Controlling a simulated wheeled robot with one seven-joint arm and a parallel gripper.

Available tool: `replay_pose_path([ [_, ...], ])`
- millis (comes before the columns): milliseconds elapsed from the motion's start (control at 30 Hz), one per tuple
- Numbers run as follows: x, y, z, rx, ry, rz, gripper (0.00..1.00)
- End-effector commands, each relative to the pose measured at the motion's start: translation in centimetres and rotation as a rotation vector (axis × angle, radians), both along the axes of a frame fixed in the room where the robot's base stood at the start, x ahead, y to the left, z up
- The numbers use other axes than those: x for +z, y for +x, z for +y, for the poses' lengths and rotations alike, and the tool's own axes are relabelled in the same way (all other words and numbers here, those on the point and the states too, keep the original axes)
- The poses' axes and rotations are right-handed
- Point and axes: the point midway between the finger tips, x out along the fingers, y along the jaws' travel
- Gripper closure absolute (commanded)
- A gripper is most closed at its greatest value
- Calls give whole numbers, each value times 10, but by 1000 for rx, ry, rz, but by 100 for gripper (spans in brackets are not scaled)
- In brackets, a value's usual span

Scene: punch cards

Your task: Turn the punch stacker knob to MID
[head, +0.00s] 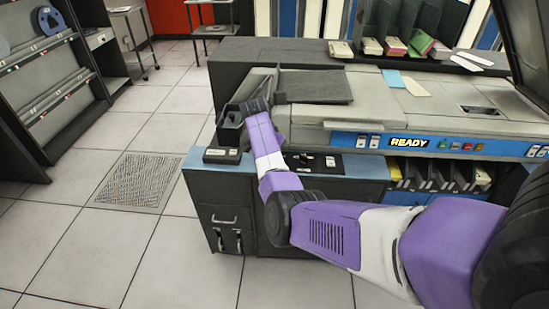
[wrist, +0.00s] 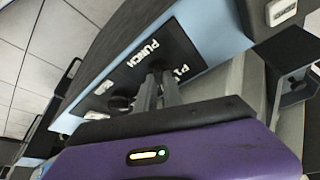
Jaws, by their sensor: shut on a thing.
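The black panel (wrist: 150,55) with white PUNCH lettering is set in the machine's blue ledge. In the wrist view my gripper (wrist: 158,72) has its two grey fingers close together, shut on the dark punch stacker knob (wrist: 157,65) on this panel. The fingers cover much of the knob, and its pointer and the MID mark cannot be made out. A second dark round knob (wrist: 120,102) is beside the fingers, to the left. In the head view the panel (head: 325,165) shows beside my purple arm, and my fingertips cannot be made out.
The blue READY strip (head: 409,142) runs behind the panel at right. A small black box (head: 222,156) is on the ledge's left end. Upright folders (head: 440,174) stand below the strip. Open tiled floor lies to the left.

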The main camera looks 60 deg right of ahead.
Motion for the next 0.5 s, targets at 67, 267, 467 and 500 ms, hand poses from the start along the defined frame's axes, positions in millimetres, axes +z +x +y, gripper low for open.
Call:
replay_pose_path([
  [67, -2, 2, -1, -59, -2, -3, 100],
  [267, -2, 3, -1, -187, -3, -4, 100],
  [467, 0, 3, -1, -266, -2, -4, 100],
  [500, 0, 3, -1, -275, -2, -3, 100],
])
